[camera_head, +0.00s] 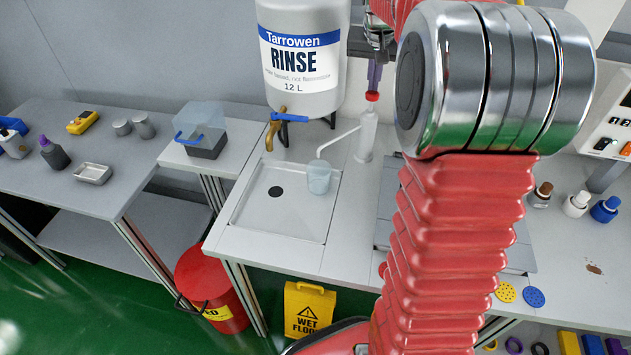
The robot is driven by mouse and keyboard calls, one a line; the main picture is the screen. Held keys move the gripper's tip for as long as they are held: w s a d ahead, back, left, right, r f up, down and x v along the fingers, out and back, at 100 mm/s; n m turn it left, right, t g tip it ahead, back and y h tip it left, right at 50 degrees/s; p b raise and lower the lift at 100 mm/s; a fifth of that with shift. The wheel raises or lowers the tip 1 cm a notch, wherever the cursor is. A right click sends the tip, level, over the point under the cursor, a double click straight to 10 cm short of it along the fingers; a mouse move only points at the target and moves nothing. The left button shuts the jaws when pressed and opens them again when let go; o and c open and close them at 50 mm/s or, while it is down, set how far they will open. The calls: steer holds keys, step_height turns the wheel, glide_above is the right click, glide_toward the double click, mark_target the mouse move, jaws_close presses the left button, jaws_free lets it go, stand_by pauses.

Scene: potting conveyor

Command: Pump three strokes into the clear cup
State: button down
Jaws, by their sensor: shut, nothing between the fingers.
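The clear cup (319,178), pale blue and see-through, stands upright at the right side of the shallow sink tray (262,225). A white pump bottle (366,140) with a red top (372,96) stands behind it to the right. Its thin white spout (337,141) reaches left and bends down over the cup. My gripper (374,84) is shut and empty, pointing down directly above the red top; I cannot tell whether it touches. My red arm hides part of the area beside it. The liquid level in the cup is not clear.
A large rinse tank (303,60) with a brass tap (272,130) stands behind the sink. A clear box (201,130) and a purple-capped bottle (54,154) are to the left. Small capped bottles (576,203) stand at right. A red bucket (212,287) and yellow sign (308,310) are below.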

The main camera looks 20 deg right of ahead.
steer(key=shift+f, duration=1.05)
steer(key=shift+r, duration=1.3)
step_height(320, 180, up, 6)
stand_by(0.7)
stand_by(0.4)
